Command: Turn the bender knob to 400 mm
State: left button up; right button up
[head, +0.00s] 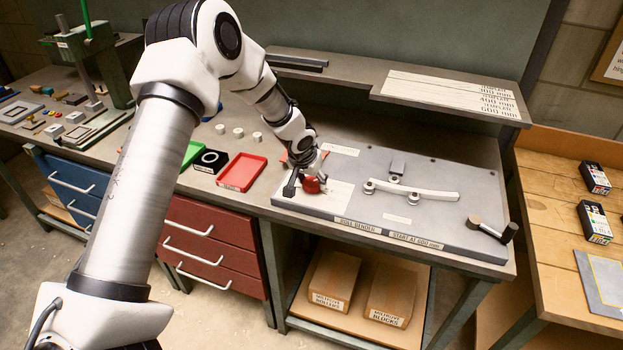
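The roll bender (420,230) is a grey plate on the bench, with labels on its front edge reading "ROLL BENDER" and what looks like "START AT 600 mm". Its red knob (311,185) sits at the plate's left side on a white scale card (335,199). A pale curved strip (425,193) lies among the rollers. My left gripper (303,177) is down at the knob, its dark fingers beside or around it. The arm and wrist partly cover the knob, and the finger gap and the knob's setting cannot be made out. My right gripper is not in view.
A red tray (242,172), a green tray (192,153) and small white cylinders lie left of the bender. A shelf (455,98) with a printed size card overhangs behind. A crank handle (492,228) stands at the plate's right end. A wooden table (560,215) is at right.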

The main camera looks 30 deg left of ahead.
pick_arm(q)
jog(key=c, duration=0.4)
jog(key=shift+o, duration=0.3)
jog(key=m+p, duration=0.1)
jog(key=p, duration=0.2)
jog(key=shift+r, duration=0.25)
jog(key=shift+p, duration=0.35)
jog(key=shift+a+f+m+h, duration=0.1)
jog(key=shift+f+m+h, duration=0.2)
jog(key=shift+m, duration=0.2)
jog(key=m+b, duration=0.1)
jog(key=b, duration=0.3)
jog(key=m+h+b, duration=0.1)
jog(key=m+b, duration=0.1)
jog(key=b, duration=0.2)
jog(key=shift+f+b, duration=0.25)
jog(key=shift+b, duration=0.05)
jog(key=shift+r+m+h+b, duration=0.3)
jog(key=shift+m+b, duration=0.15)
jog(key=shift+m, duration=0.15)
jog(key=o, duration=1.2)
jog(key=shift+c, duration=0.2)
